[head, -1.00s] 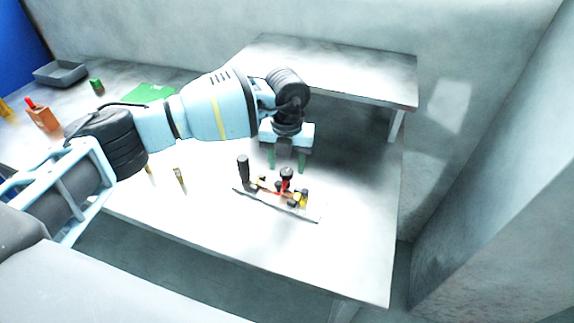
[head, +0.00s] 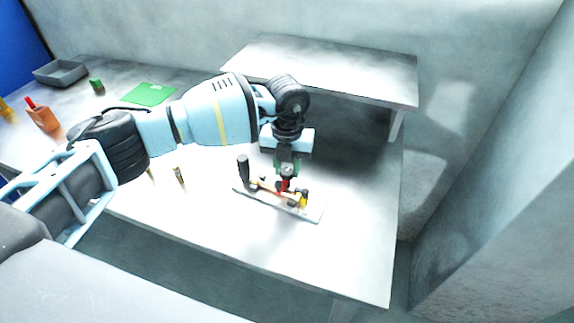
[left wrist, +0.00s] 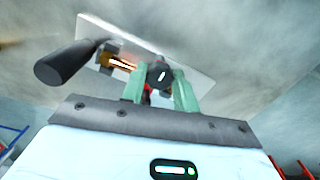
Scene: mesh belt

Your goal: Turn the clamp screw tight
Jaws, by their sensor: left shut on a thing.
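The clamp screw has a dark round knob on a red stem; the knob (left wrist: 160,75) shows in the left wrist view and the red part (head: 284,186) in the head view. It stands on a clamp fixture with a pale base plate (head: 312,214) on the table. A black handle (head: 243,169) sticks up at the plate's left end; it also shows in the left wrist view (left wrist: 66,64). My left gripper (head: 287,168) points down with its green fingers (left wrist: 159,94) on both sides of the knob, shut on it. My right gripper is not in view.
The white table (head: 225,222) is clear around the fixture. A raised shelf (head: 330,65) stands behind. A small upright yellowish item (head: 179,177) stands left of the fixture. A green mat (head: 149,94), an orange container (head: 43,118) and a grey tray (head: 60,73) lie far left.

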